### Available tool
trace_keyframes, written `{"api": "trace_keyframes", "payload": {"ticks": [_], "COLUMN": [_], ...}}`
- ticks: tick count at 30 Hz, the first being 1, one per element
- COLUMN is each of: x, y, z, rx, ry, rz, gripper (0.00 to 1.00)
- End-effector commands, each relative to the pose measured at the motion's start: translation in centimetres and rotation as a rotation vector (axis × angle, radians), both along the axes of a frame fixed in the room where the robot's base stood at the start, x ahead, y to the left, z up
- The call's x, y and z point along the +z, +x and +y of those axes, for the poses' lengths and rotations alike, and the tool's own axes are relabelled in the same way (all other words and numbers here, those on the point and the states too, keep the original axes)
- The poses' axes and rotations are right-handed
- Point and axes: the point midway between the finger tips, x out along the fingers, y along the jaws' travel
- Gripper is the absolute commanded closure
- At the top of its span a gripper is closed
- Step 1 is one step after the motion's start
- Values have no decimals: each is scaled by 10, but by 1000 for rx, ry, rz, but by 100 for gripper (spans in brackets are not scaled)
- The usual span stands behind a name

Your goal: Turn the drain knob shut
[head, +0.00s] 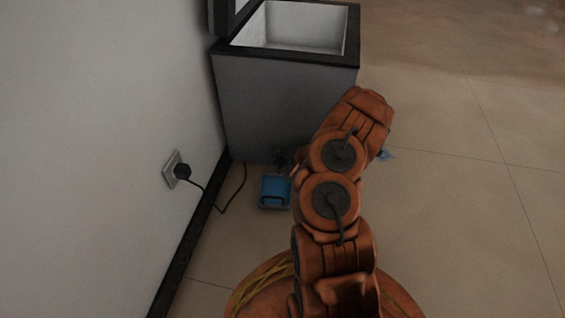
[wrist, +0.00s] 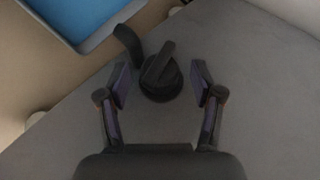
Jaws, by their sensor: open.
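The drain knob (wrist: 160,76) is a round black knob with a raised bar grip, on the grey front of the freezer (wrist: 255,75). The bar is tilted, running from lower left to upper right in the wrist view. A black spout (wrist: 128,42) sticks out beside it. My gripper (wrist: 161,80) is open, with one finger on each side of the knob and a gap to each finger. In the head view my orange arm hides part of the freezer front (head: 270,105), and the knob is hard to make out there.
A blue tray (head: 275,191) sits on the floor in front of the freezer; it also shows in the wrist view (wrist: 88,43). A wall socket with a plug (head: 178,170) and a black cord (head: 222,208) are at the left.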

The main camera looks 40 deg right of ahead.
Motion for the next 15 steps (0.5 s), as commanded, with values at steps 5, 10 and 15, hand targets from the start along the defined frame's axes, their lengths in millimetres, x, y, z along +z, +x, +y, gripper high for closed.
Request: {"api": "trace_keyframes", "payload": {"ticks": [5, 10, 15], "x": [-4, -3, -3], "y": [4, 4, 4], "z": [1, 1, 1], "rx": [-1, -1, -1], "ry": [-1, 1, 0], "rz": [0, 0, 1], "gripper": [34, 34, 44]}}
